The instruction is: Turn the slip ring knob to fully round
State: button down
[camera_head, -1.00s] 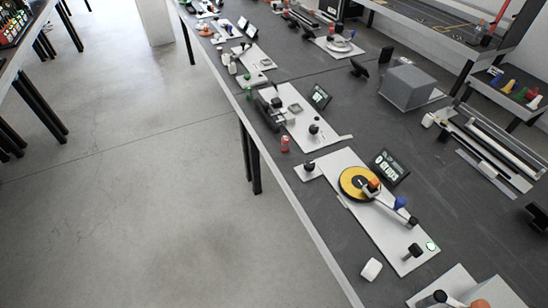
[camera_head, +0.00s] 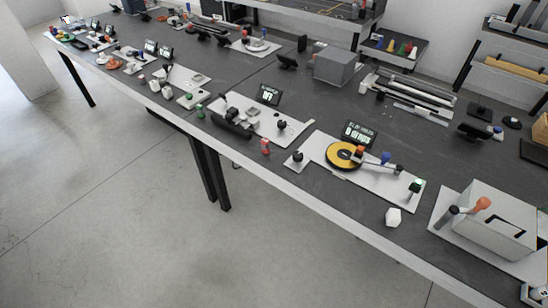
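A yellow disc with a dark centre (camera_head: 345,155) lies on a white plate (camera_head: 384,184) on the long dark table. An orange piece (camera_head: 359,150) and a blue piece (camera_head: 385,157) sit at or beside its right side, with a grey rod running right. A black knob (camera_head: 297,156) stands on a small white base left of the disc. Another knob (camera_head: 415,186), dark with a green top, stands at the plate's right end. I cannot tell which part is the slip ring knob. A small display (camera_head: 360,134) stands behind the disc. My gripper is not in view.
The long dark table (camera_head: 290,88) carries several other stations. A white box with an orange-tipped handle (camera_head: 490,219) stands to the right. A white block (camera_head: 393,217) and a red can (camera_head: 265,146) lie near the front edge. The floor (camera_head: 130,200) in front is clear.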

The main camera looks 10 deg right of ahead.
aim_at(297, 156)
jog(key=i+j+u, duration=0.15)
jog(key=i+j, duration=0.6)
